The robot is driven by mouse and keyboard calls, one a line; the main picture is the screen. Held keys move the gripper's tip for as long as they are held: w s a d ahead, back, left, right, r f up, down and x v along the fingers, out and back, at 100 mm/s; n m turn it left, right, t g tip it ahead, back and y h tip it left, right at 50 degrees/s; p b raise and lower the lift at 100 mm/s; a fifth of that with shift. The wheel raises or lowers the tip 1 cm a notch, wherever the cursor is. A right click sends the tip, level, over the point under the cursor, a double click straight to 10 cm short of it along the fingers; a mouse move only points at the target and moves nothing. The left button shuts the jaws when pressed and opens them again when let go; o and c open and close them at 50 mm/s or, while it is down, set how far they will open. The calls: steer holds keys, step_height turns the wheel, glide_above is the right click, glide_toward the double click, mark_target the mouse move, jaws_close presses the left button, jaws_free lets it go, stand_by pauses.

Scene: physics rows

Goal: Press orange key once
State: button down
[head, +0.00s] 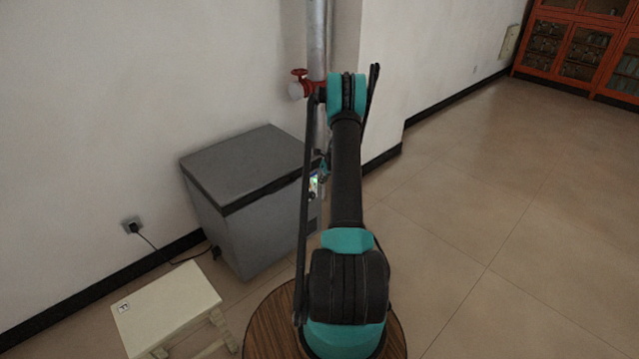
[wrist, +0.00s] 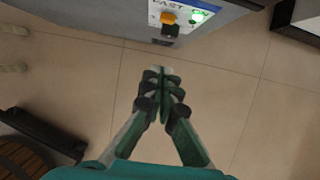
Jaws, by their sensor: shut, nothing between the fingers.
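The orange key (wrist: 168,18) shows in the wrist view at the top, on a light label panel (wrist: 185,8) on the side of a grey box (head: 245,190). Right of the key is a lit green spot (wrist: 198,17), and just below the key is a small dark block (wrist: 171,30). My gripper (wrist: 162,72) is shut and empty. In the wrist view its fingertips are below the key and apart from it. In the head view the panel (head: 314,184) is partly hidden behind my arm, and the key cannot be made out.
A cream stool (head: 166,303) stands at the lower left beside a round striped wooden top (head: 270,325). A pipe with a red valve (head: 301,75) rises behind the box. A cable runs from a wall socket (head: 132,226). Open floor (head: 500,220) lies to the right.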

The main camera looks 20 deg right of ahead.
mark_target(313, 186)
steer(key=shift+w+a+f, duration=0.4)
steer(key=shift+w+f, duration=0.7)
steer(key=shift+f, duration=0.2)
steer(key=shift+w+a+f, duration=0.4)
steer(key=shift+w+f, duration=0.75)
steer(key=shift+f, duration=0.15)
steer(key=shift+w+a+f, duration=0.4)
steer(key=shift+w+f, duration=0.7)
steer(key=shift+f, duration=0.2)
